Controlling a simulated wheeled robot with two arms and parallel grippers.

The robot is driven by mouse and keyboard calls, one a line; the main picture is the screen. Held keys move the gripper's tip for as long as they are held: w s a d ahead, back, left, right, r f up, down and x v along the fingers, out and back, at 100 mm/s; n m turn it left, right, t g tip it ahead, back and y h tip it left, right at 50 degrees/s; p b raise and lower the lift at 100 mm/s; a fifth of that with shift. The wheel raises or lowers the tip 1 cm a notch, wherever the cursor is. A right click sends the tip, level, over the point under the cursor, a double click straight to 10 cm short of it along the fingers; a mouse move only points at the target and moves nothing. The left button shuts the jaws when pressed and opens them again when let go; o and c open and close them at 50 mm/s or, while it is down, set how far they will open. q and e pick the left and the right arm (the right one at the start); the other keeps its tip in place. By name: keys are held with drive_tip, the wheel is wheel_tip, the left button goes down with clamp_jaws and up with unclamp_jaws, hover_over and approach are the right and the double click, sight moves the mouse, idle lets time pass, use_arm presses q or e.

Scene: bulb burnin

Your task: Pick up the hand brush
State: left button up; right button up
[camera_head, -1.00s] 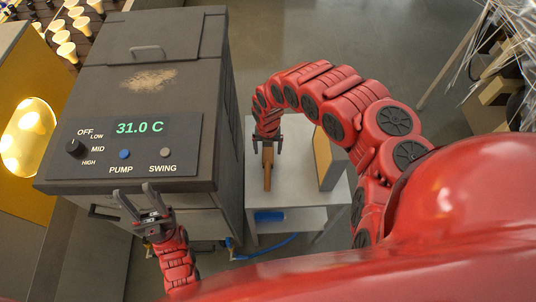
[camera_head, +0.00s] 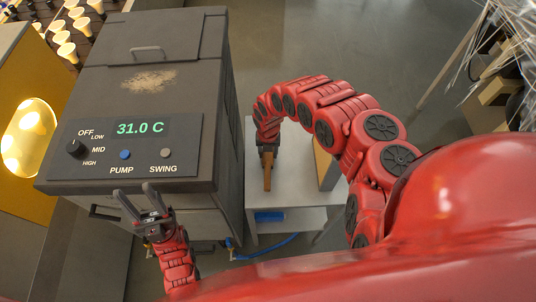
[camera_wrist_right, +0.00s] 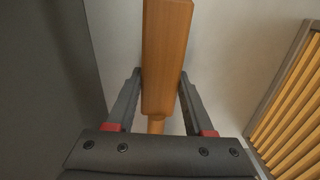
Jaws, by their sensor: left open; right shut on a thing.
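The hand brush (camera_head: 267,180) shows as a brown wooden piece at the small pale side table, right of the grey machine. In the right wrist view its wooden body (camera_wrist_right: 166,50) runs between the fingers and narrows to a thin neck near the palm. Bristles do not show. My right gripper (camera_head: 268,150) is shut on it; its fingers flank the wood in the right wrist view (camera_wrist_right: 160,76). I cannot tell whether the brush is clear of the tabletop. My left gripper (camera_head: 135,190) is open and empty in front of the machine's control panel.
The grey machine (camera_head: 175,50) with a 31.0 C display and a pile of dust on top stands directly left of the table (camera_head: 290,222). A slatted tan panel (camera_wrist_right: 295,100) stands right of the brush. A blue hose lies on the floor below.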

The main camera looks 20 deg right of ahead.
clamp_jaws()
drive_tip(key=shift+d+r, duration=0.1)
drive_tip(key=shift+r, duration=0.7)
wheel_tip(320, 180, up, 2)
drive_tip(key=shift+s+r, duration=0.1)
drive_tip(key=shift+s, duration=0.05)
drive_tip(key=s+a, duration=0.2)
drive_tip(key=s, duration=0.1)
drive_tip(key=s+a+p, duration=0.1)
drive_tip(key=shift+s+a+r, duration=0.2)
drive_tip(key=shift+s+r, duration=0.15)
drive_tip(key=shift+s, duration=0.05)
drive_tip(key=s+a+p, duration=0.1)
drive_tip(key=s+p, duration=0.1)
drive_tip(key=s+a+p, duration=0.2)
drive_tip(key=p, duration=0.1)
drive_tip(key=s+a+p, duration=0.1)
drive_tip(key=s+p, duration=0.1)
drive_tip(key=s, duration=0.1)
drive_tip(key=shift+a+r, duration=0.4)
drive_tip(key=shift+s+a+f+p, duration=0.1)
drive_tip(key=shift+s+a+p, duration=0.35)
drive_tip(key=shift+s+p, duration=0.15)
